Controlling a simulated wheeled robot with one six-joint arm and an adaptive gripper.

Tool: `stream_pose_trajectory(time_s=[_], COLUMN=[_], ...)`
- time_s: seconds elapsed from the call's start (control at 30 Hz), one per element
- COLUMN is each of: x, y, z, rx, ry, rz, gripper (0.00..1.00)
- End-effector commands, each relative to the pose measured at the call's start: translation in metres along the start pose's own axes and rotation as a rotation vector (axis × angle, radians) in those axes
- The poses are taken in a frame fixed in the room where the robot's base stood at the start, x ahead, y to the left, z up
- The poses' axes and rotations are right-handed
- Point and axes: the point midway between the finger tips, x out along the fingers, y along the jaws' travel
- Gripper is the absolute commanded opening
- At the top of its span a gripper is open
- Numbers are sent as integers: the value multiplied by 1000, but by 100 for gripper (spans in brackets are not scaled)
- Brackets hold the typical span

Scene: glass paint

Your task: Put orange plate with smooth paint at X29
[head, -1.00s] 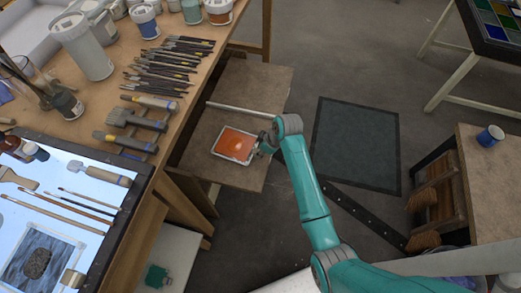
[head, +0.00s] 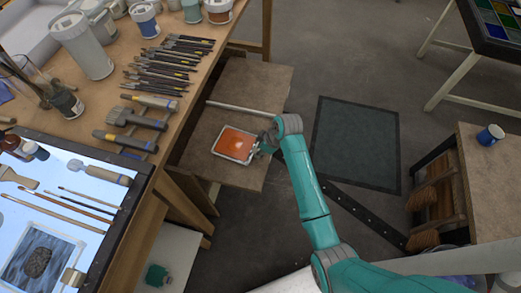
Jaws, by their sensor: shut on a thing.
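The orange plate (head: 233,143) is a small square with a pale rim and a glossy, light-catching orange surface. It is over the low brown wooden board (head: 245,85) beside the workbench; I cannot tell whether it rests on the board or is held just above it. My gripper (head: 259,147) is at the plate's right edge and shut on it. The fingertips are small and partly hidden by my wrist. No X29 mark is legible in this view.
The workbench (head: 190,90) on the left holds brushes, jars and a lit glass panel. A metal rod (head: 240,109) lies across the board behind the plate. A dark mat (head: 357,143) lies on the floor to the right. A side table (head: 490,165) carries a blue mug (head: 490,135).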

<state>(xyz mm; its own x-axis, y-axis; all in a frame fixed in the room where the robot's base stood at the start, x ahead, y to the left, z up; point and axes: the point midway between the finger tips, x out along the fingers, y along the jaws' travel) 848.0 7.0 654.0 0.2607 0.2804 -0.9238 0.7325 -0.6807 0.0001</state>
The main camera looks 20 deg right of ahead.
Motion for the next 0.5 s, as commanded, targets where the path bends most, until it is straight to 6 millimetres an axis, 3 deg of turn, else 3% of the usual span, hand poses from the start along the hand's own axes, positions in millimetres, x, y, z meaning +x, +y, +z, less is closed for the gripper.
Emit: stream_pose_trajectory(time_s=[0.17, 0.2, 0.3, 0.5], x=[0, 0, 0, 0], y=[0, 0, 0, 0], z=[0, 0, 0, 0], rx=[0, 0, 0, 0], ry=[1, 1, 1, 0], rz=[1, 1, 1, 0], gripper=[0, 34, 56, 56])
